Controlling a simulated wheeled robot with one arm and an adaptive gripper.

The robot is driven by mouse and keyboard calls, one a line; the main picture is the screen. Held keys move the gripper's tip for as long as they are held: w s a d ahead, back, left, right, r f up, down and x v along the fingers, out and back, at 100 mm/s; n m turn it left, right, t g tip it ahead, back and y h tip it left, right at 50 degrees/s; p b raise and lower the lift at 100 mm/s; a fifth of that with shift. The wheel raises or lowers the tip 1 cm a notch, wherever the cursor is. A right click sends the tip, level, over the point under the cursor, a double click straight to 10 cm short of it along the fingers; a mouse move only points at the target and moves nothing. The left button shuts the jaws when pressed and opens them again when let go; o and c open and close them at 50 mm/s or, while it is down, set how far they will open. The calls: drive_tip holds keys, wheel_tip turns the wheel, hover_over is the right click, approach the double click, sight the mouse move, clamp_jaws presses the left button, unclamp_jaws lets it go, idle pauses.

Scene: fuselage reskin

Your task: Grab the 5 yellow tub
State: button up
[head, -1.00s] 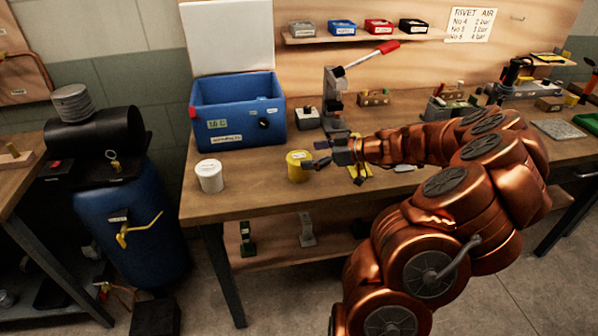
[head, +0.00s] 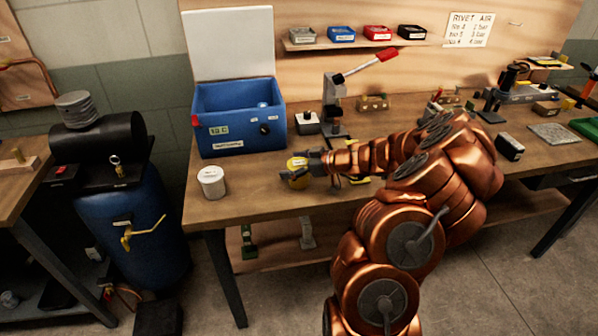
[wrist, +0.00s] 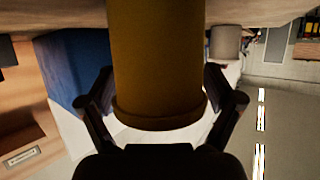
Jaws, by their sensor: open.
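The yellow tub (head: 297,164) stands upright on the wooden bench near its front edge. In the wrist view the tub (wrist: 158,60) fills the middle and looks dark yellow, with a thick rim at its lower end. My gripper (head: 304,168) is at the tub, reaching in from the right. In the wrist view the open fingers of my gripper (wrist: 160,100) lie on either side of the tub, with a gap visible at each side. The number on the tub is not readable.
A white tub (head: 211,182) stands on the bench to the left. A blue open box (head: 238,135) is behind, and a red-handled press (head: 336,110) stands behind my wrist. The bench's front edge (head: 265,215) is close. Bare bench lies between the two tubs.

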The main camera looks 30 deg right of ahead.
drive_tip(key=shift+c, duration=0.3)
drive_tip(key=c, duration=1.1)
